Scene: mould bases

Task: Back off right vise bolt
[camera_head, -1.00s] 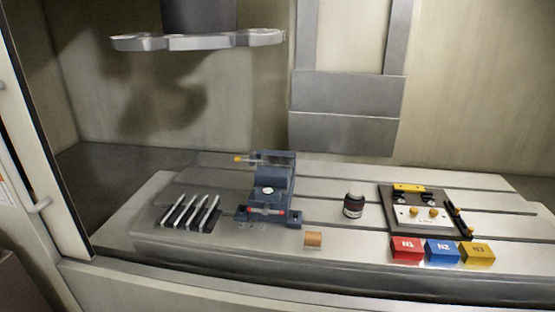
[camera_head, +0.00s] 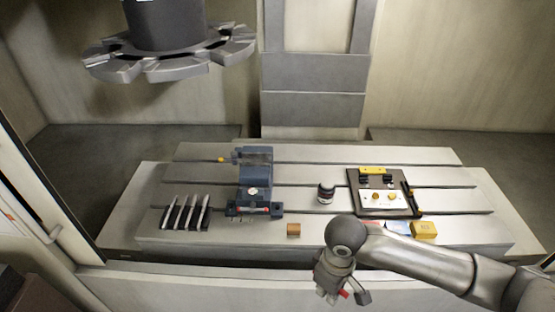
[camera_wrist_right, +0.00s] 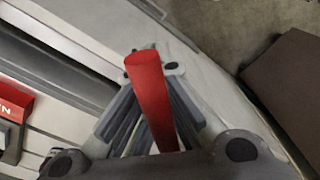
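The blue-grey vise (camera_head: 255,185) stands left of centre on the slotted table. A short rod with a red end (camera_head: 266,209) shows at its front right; a yellow knob (camera_head: 221,159) shows at its back left. My right gripper (camera_head: 343,296) is in front of the table, pointing down and away from the vise. A red rod (camera_wrist_right: 150,95) stands between its fingers and seems held, with nothing under it; it shows small in the head view. The exact finger contact is hidden. My left gripper is not in view.
Several bars in a rack (camera_head: 185,213) lie left of the vise. An orange-brown block (camera_head: 293,230), a dark cylinder (camera_head: 326,193), a plate fixture (camera_head: 385,195) and a yellow block (camera_head: 424,229) are to its right. My arm partly hides other blocks. A tool carousel (camera_head: 170,62) hangs above.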

